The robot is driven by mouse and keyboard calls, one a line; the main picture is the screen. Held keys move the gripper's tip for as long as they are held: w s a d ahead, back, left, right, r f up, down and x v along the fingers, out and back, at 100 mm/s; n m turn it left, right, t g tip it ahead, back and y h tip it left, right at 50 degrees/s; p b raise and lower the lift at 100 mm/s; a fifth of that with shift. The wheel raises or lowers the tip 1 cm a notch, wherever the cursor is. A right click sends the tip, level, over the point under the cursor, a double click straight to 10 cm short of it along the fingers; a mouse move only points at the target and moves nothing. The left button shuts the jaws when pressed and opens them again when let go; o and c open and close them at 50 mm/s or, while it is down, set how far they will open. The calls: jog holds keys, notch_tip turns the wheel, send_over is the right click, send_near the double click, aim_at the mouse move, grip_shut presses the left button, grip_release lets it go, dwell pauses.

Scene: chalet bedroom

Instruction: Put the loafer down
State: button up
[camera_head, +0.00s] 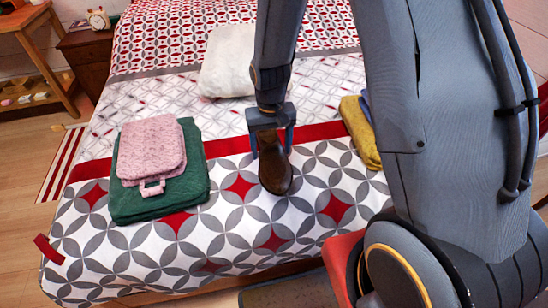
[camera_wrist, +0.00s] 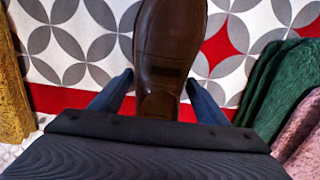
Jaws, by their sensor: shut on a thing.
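A brown loafer (camera_head: 275,172) hangs toe-down in the head view, in front of the patterned bed (camera_head: 110,255). My gripper (camera_head: 270,148) is shut on the loafer near its heel end, with one finger on each side. In the wrist view the loafer (camera_wrist: 170,52) shows its dark sole, and my gripper's fingers (camera_wrist: 158,98) flank the heel. Whether the toe touches the bedspread or is a little above it, I cannot tell.
A green folded cloth (camera_head: 197,185) with a pink folded item (camera_head: 150,145) on it lies left of the loafer. A mustard cloth (camera_head: 360,135) lies to the right, and a white pillow (camera_head: 228,65) behind. Bedspread in front is clear.

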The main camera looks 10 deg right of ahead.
jog(key=shift+f, duration=2.3)
jog(key=o, duration=0.9)
jog(key=shift+f, duration=0.1)
jog(key=o, duration=0.4)
